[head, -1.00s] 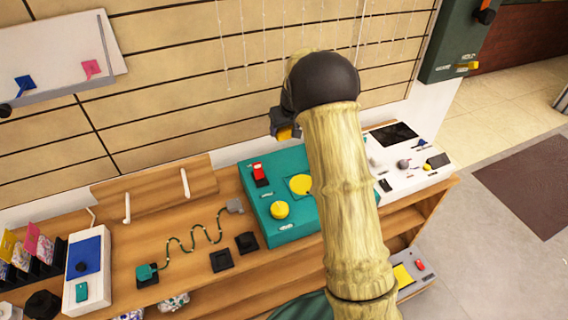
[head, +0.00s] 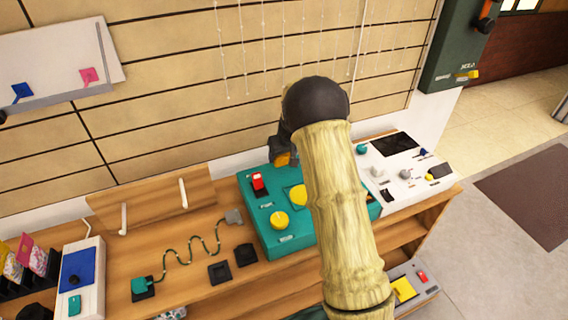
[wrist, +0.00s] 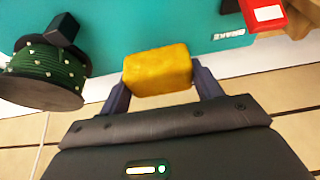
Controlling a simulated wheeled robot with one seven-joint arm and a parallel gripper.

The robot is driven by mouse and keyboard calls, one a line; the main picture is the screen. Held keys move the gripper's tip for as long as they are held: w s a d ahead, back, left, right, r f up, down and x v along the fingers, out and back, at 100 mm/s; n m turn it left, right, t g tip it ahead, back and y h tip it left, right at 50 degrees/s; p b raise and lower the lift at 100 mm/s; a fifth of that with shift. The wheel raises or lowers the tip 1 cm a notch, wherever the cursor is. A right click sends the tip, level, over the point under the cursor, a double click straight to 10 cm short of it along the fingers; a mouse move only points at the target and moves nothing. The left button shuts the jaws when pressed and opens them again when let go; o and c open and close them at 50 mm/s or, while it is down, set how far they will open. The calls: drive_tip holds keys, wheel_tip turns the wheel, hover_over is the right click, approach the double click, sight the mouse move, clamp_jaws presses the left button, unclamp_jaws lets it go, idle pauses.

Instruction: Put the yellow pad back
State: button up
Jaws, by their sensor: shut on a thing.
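My gripper (wrist: 158,88) is shut on a yellow block-like pad (wrist: 157,68), seen between its two fingers in the wrist view. In the head view the yellow pad (head: 283,159) shows below my dark wrist, at the back edge of the teal box (head: 272,245). The wrist view shows the teal box's surface (wrist: 140,25) close beyond the pad, with a "BRAKE" label (wrist: 229,33). I cannot tell whether the pad touches the box. On the box are a round yellow knob (head: 279,220) and a flat yellow patch (head: 298,196), partly hidden by my arm.
A spool of green cord (wrist: 40,75) stands left of the pad in the wrist view. A red switch (head: 258,182) is on the box. A white panel (head: 415,170) stands to its right. The slatted wall (head: 170,110) is close behind. A wooden shelf (head: 190,285) runs below.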

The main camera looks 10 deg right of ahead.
sight(285, 162)
drive_tip(key=shift+d, duration=0.2)
drive_tip(key=shift+d+f, duration=0.1)
drive_tip(key=shift+f, duration=0.1)
drive_tip(key=shift+s+f, duration=0.1)
drive_tip(key=shift+f, duration=1.5)
drive_tip(key=shift+f+b, duration=0.2)
drive_tip(key=shift+b, duration=0.2)
drive_tip(key=o, duration=1)
drive_tip(key=shift+r, duration=0.15)
drive_tip(key=p+v, duration=0.1)
drive_tip(key=v, duration=1.1)
